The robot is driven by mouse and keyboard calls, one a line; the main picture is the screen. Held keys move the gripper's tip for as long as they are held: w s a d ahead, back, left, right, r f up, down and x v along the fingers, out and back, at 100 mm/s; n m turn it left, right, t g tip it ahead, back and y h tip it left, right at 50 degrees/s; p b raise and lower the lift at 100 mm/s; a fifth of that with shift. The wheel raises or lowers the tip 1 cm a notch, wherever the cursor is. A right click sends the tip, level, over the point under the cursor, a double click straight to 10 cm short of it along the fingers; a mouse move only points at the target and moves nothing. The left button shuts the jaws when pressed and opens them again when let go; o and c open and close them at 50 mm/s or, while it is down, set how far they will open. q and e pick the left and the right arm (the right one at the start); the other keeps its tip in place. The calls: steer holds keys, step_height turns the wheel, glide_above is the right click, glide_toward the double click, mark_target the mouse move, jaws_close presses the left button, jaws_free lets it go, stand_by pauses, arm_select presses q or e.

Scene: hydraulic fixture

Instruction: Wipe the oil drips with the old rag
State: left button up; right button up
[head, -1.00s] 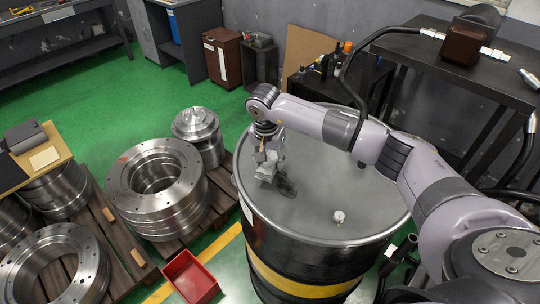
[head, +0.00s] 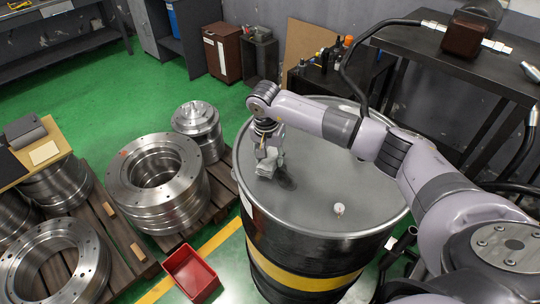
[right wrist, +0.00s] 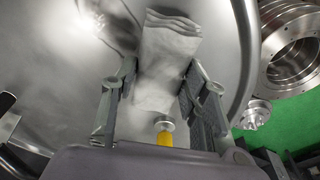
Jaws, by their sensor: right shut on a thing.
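The old rag (head: 267,167), grey and folded, is at the left part of the drum's grey lid. My right gripper (head: 266,150) points down over the lid and is shut on the rag. In the right wrist view, the rag (right wrist: 167,55) stands out between the two fingers of the gripper (right wrist: 160,90). A dark patch that looks like oil (head: 287,184) lies on the lid just right of the rag. A dark smear also shows in the right wrist view (right wrist: 118,22). I cannot tell whether the rag touches the lid. My left gripper is not in view.
The black drum (head: 300,284) has a yellow band and a raised rim. A small round gauge-like item (head: 339,209) sits on its lid. Steel flanges (head: 158,180) stand on pallets at left. A red bin (head: 190,274) is on the floor. A dark table (head: 470,62) stands at right.

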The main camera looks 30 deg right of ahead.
steer(key=shift+f+b, duration=0.75)
steer(key=shift+f, duration=0.15)
